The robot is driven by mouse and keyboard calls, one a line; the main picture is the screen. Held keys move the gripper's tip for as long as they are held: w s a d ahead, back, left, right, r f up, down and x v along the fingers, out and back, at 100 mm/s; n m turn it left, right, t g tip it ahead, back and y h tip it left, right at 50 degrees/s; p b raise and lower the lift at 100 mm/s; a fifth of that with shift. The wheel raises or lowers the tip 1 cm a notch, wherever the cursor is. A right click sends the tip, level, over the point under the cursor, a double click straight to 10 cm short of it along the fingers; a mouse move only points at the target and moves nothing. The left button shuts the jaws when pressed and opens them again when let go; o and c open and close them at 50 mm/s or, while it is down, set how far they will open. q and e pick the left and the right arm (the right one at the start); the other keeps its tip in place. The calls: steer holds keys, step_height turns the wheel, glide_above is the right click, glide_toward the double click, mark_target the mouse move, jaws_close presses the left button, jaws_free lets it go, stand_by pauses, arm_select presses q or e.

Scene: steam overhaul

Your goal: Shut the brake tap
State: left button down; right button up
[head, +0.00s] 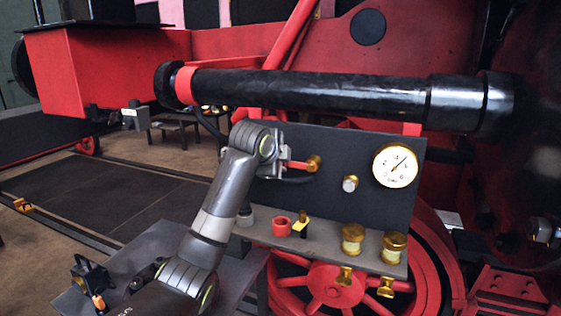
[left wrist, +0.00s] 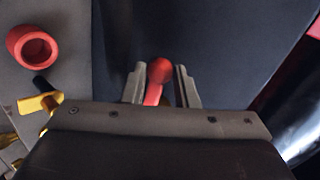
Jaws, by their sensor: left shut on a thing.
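The brake tap has a brass body (head: 315,162) on the dark upright panel, with a red lever (head: 299,166) pointing left from it. My left gripper (head: 285,165) is at the lever's free end and is shut on it. In the left wrist view the red ball-ended lever (left wrist: 159,72) sits between the two grey fingers of the left gripper (left wrist: 161,88). The gripper hides part of the lever in the head view. My right gripper is in neither view.
A white dial gauge (head: 395,165) and a small round knob (head: 350,183) are on the panel (head: 375,135). Below, a grey shelf (head: 330,252) holds a red cup (head: 281,227) and brass-lidded jars (head: 353,239). A thick black pipe (head: 310,95) runs above the panel.

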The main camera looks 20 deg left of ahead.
arm_select(q)
steer(key=shift+r, duration=0.1)
stand_by(0.3)
steer(key=c, duration=1.1)
jaws_free()
steer(key=shift+c, duration=0.2)
steer(key=p+v, duration=0.2)
steer(key=v, duration=1.5)
steer(key=shift+s+d, duration=0.15)
